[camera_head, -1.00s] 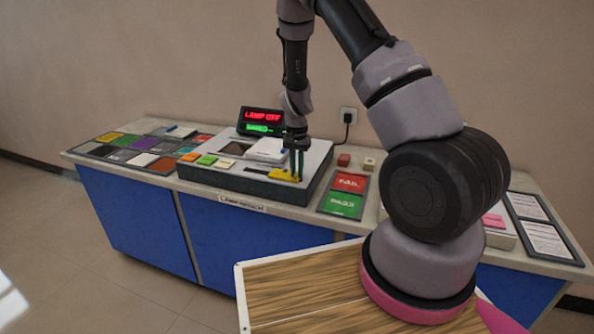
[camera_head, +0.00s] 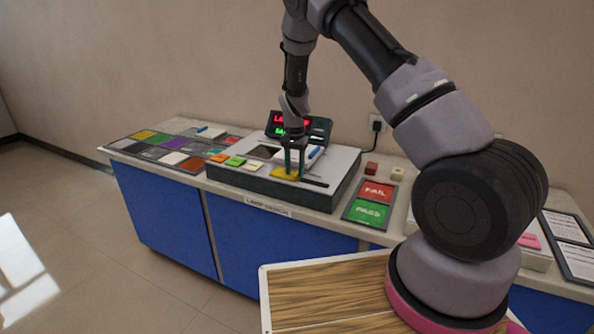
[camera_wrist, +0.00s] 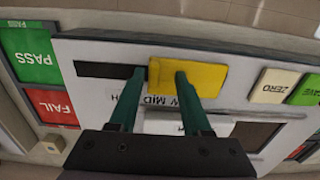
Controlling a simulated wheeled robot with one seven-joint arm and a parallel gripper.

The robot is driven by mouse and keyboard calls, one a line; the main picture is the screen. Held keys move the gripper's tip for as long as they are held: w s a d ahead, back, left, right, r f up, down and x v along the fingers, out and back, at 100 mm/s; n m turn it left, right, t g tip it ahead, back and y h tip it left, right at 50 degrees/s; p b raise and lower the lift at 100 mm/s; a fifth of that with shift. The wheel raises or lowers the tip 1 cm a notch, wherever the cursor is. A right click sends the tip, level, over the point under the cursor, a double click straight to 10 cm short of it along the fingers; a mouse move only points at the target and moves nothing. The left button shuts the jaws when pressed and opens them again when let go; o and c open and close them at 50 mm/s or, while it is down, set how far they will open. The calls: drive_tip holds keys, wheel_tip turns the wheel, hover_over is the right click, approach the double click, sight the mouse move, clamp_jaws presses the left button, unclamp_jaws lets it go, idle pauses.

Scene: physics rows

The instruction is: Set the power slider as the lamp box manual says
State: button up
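The yellow slider knob (camera_head: 284,174) sits at the left end of its dark slot (camera_head: 314,183) on the lamp box (camera_head: 245,178). In the wrist view the knob (camera_wrist: 210,76) lies at the right of the slot (camera_wrist: 100,70). Labels with "MID" (camera_wrist: 158,100) show beside it, partly hidden by the fingers. My gripper (camera_head: 295,174) is low over the box at the knob's right part. In the wrist view its fingers (camera_wrist: 159,72) stand apart, one at the knob's left edge, one in front of the knob. Contact cannot be told. The display (camera_head: 298,126) is partly hidden by my arm.
Green PASS (camera_head: 368,213) and red FAIL (camera_head: 377,191) pads lie right of the box. A ZERO button (camera_wrist: 271,86) and a green button (camera_wrist: 305,92) show in the wrist view. Coloured tiles (camera_head: 172,158) lie left. A wooden-topped surface (camera_head: 320,292) is in front.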

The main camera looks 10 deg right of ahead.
drive_tip(key=shift+d, duration=0.1)
wheel_tip(320, 180, up, 11)
drive_tip(key=shift+f, duration=0.15)
idle(0.4)
drive_tip(key=s+d+r+t+y, duration=0.15)
drive_tip(key=s+r, duration=0.25)
drive_tip(key=r, duration=0.4)
drive_tip(key=s+d+r+t, duration=0.1)
drive_tip(key=s+d+r, duration=0.2)
drive_tip(key=s+r, duration=0.3)
drive_tip(key=s+d+r+t+y, duration=0.1)
drive_tip(key=s+d+r, duration=0.15)
drive_tip(key=r, duration=0.65)
drive_tip(key=s+d+r+n+t, duration=0.1)
drive_tip(key=s+d+r+t, duration=0.1)
drive_tip(key=s, duration=0.8)
drive_tip(key=s+d+r+n+t, duration=0.1)
drive_tip(key=s+r, duration=0.3)
drive_tip(key=s, duration=0.7)
drive_tip(key=shift+d+r+n+t, duration=0.15)
drive_tip(key=shift+d+n+t, duration=0.2)
drive_tip(key=shift+n, duration=0.05)
